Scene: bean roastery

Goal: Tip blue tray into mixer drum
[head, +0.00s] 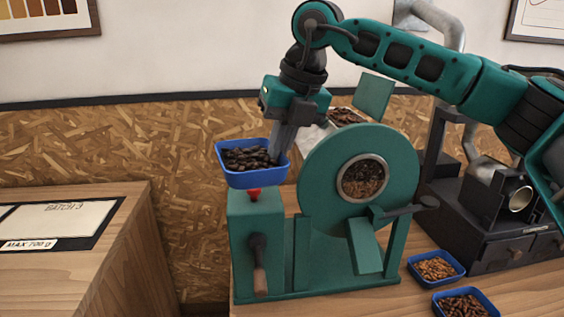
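A blue tray (252,180) full of dark beans is in the head view, left of the drum and above the green post with the red knob. It looks about level. My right gripper (281,152) points down at the tray's right side and appears shut on its wall; the fingertips are partly hidden by the tray and beans. The mixer drum (317,185) is a green disc with a round window showing brown beans. Behind its top is a pale opening (312,140) with beans in it and a raised green flap (374,97). My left gripper is out of view.
Two more blue trays, one with light-brown beans (409,262) and one with darker beans (493,308), stand at the front right. A black machine (500,243) stands at right. A wooden counter (120,270) with a batch card (60,222) is at left, across a gap.

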